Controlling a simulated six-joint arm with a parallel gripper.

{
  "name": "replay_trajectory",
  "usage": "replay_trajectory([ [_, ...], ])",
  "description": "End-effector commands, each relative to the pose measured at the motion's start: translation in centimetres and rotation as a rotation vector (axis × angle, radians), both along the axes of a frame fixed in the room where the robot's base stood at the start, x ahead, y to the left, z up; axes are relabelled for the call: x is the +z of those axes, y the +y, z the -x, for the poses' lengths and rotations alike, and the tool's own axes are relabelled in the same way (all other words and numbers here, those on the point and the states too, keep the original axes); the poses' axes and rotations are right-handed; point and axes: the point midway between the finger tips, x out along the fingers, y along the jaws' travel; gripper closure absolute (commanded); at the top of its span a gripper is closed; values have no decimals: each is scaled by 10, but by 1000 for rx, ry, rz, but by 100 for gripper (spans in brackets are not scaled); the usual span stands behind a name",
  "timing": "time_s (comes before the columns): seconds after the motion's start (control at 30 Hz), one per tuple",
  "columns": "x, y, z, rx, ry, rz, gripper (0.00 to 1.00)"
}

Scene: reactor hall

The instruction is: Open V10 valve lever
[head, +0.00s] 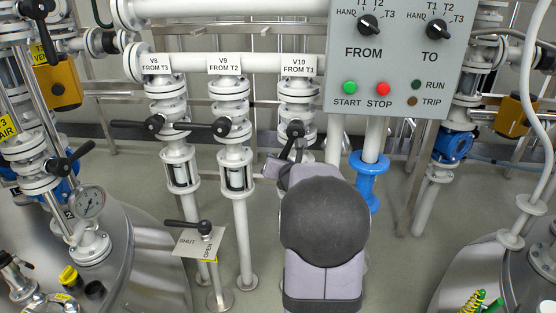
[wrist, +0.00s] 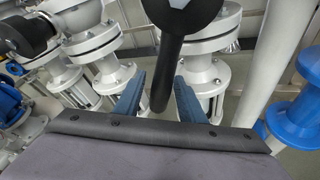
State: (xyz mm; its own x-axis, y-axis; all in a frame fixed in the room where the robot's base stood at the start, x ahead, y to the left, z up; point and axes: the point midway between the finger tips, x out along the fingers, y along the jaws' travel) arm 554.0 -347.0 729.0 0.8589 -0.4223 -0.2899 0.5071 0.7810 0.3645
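The V10 valve, with its label (head: 299,66) above it, is the rightmost of three labelled valves in the head view. Its black lever (head: 294,130) has its hub at the front and its handle pointing down, slightly left. In the wrist view the black lever (wrist: 170,60) hangs between the two blue fingers of my gripper (wrist: 158,98). The fingers are open, with a visible gap on both sides of the handle. In the head view my arm hides most of the gripper and the pipe below V10.
The V9 lever (head: 222,127) and V8 lever (head: 153,125) point left, near horizontal. The control panel (head: 390,55) hangs at the upper right, above a blue flanged pipe (head: 370,182). A SHUT/OPEN plate (head: 199,243) with a black lever stands at the lower left.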

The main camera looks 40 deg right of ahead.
Motion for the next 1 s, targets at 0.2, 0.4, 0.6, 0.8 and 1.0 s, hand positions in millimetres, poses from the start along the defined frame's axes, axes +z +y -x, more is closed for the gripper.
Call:
replay_trajectory([
  [0.2,10,11,26,-4,-1,0,64],
  [0.4,16,21,44,-3,-1,-1,64],
  [0.6,17,25,52,-2,0,-2,64],
  [0.8,17,25,52,-2,1,-2,64],
  [1.0,10,28,51,6,9,-15,100],
])
